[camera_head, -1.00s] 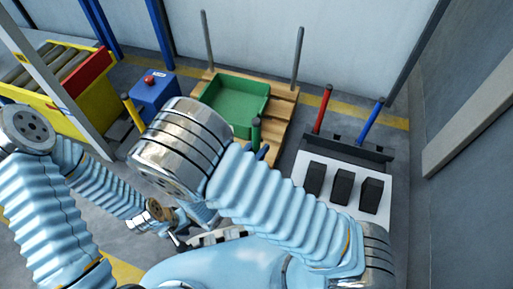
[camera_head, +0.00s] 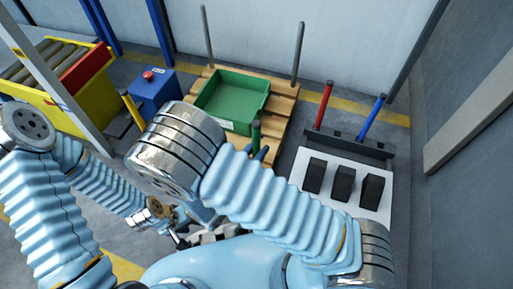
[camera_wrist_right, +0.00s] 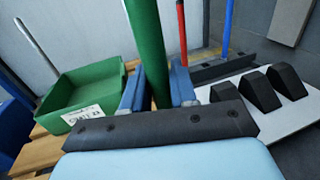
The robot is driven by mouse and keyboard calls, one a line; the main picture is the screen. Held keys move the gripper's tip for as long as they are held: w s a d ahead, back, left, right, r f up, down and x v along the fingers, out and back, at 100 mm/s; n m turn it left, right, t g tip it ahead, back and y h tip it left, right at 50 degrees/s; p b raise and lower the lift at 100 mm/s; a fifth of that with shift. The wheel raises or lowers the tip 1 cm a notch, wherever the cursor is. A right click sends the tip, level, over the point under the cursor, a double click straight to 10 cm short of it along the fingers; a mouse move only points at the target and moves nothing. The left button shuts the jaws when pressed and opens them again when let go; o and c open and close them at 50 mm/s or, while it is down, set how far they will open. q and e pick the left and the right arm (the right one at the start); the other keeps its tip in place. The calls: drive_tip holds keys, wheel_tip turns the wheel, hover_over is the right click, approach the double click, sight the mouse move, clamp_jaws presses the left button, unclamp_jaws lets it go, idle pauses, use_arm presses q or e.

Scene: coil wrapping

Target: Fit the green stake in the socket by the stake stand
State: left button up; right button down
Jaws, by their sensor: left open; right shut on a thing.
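The green stake (camera_head: 256,134) stands upright in my right gripper (camera_head: 262,154), whose blue fingers show beside the pallet's right front. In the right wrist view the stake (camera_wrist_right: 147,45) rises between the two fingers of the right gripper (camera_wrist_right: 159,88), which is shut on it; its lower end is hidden. The dark stake stand (camera_head: 350,145) holds a red stake (camera_head: 324,107) and a blue stake (camera_head: 371,119), to the right of the green stake. I cannot make out the socket. My left gripper (camera_head: 181,241) is open and empty at the lower left, partly hidden by my right arm.
A wooden pallet (camera_head: 284,104) with two grey posts carries a green tray (camera_head: 232,103). A white board (camera_head: 384,195) with three black wedge blocks lies before the stand. A blue box with a red button (camera_head: 153,93) and a yellow roller conveyor (camera_head: 75,95) are left.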

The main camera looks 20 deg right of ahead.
drive_tip(key=shift+f, duration=0.55)
drive_tip(key=c, duration=0.8)
unclamp_jaws()
use_arm(q)
drive_tip(key=shift+w, duration=0.1)
use_arm(e)
drive_tip(key=shift+f, duration=0.1)
